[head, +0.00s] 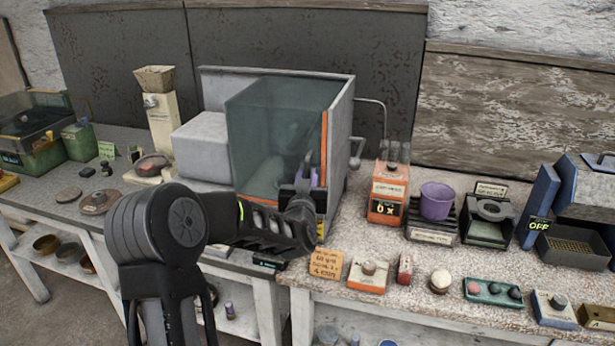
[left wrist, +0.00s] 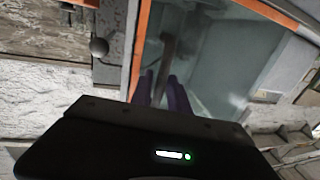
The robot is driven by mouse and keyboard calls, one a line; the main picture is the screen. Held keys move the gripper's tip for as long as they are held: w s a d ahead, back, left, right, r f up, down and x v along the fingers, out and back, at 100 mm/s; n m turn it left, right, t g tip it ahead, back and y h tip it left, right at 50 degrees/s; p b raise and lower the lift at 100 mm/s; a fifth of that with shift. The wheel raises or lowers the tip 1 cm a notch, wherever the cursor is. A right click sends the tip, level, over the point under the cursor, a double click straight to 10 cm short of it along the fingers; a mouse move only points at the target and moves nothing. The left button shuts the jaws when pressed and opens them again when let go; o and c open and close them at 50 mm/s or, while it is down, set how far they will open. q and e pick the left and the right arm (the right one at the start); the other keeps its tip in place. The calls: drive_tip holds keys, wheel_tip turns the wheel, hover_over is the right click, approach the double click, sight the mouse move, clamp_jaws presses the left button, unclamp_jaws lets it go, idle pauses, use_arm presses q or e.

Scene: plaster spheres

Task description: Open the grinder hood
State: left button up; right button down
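The grinder hood (head: 262,135) is a tinted clear box with an orange edge, standing down over the front of a grey machine at the back middle of the bench. Its pane and orange edge (left wrist: 143,42) also fill much of the left wrist view. A dark bar handle (left wrist: 169,50) stands on the hood front. My left gripper (head: 307,177) is at this handle, with its purple fingers (left wrist: 163,85) close on both sides of the bar and only a narrow gap between them. The fingertip contact is partly hidden. My right gripper is not in view.
Right of the hood stand an orange counter box (head: 387,195), a purple cup (head: 436,201) on a scale and a blue-sided machine (head: 540,205). Small blocks and a tan card (head: 326,263) line the front edge. A beige funnel stand (head: 160,110) is on the left.

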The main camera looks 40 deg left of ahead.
use_arm(q)
clamp_jaws()
idle(1.1)
